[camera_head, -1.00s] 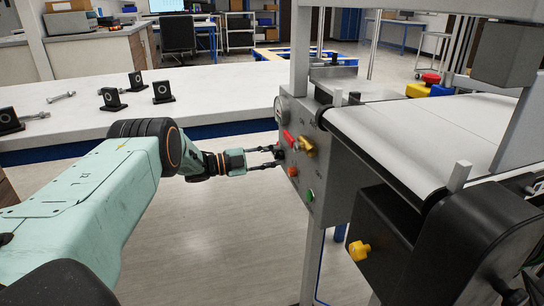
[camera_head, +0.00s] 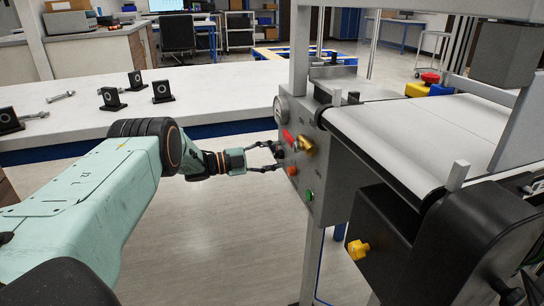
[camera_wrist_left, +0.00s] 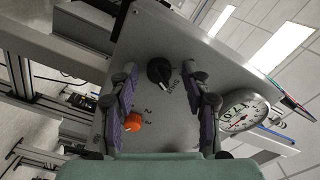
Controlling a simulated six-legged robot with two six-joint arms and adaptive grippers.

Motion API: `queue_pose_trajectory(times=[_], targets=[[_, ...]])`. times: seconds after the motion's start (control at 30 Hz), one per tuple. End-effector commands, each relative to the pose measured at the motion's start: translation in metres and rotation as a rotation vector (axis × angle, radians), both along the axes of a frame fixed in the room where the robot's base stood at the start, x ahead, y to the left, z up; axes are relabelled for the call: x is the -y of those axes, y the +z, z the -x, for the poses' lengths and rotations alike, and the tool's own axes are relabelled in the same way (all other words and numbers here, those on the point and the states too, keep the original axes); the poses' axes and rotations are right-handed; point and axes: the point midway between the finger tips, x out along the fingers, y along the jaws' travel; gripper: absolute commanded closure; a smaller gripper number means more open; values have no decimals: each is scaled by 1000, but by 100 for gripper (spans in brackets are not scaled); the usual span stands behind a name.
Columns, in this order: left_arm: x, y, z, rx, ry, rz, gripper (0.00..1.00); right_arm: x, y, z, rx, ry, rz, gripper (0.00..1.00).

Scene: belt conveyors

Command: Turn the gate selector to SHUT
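The gate selector (camera_wrist_left: 160,72) is a round black knob with a light pointer line on the grey panel (camera_wrist_left: 185,38). The label SHUT is printed beside it in the left wrist view. My left gripper (camera_head: 278,156) faces the panel. In the left wrist view its two fingers (camera_wrist_left: 163,76) are apart, one on each side of the selector, with visible gaps between pads and knob. In the head view the selector is mostly hidden at the fingertips. My right gripper is not in view.
An orange knob (camera_wrist_left: 133,121) with numbers and a dial gauge (camera_wrist_left: 243,112) are close by on the panel. A red handle (camera_head: 288,137), a brass-coloured part (camera_head: 307,146) and a green button (camera_head: 309,195) also stick out. The conveyor belt (camera_head: 420,135) lies to the right.

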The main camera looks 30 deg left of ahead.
Motion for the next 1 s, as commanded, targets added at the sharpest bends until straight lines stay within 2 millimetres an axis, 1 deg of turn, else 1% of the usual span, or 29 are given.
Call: queue_pose_trajectory(times=[0.23,0.37,0.47,0.7,0.8,1.0], targets=[[-1,-1,1,-1,2,0,51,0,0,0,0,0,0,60],[-8,0,7,-1,4,1,51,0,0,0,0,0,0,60],[-19,-1,20,-2,6,3,51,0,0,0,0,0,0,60],[-51,0,58,-1,6,2,51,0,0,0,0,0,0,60],[-62,0,71,-1,4,3,51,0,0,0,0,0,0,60],[-76,0,88,0,1,0,51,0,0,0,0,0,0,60]])
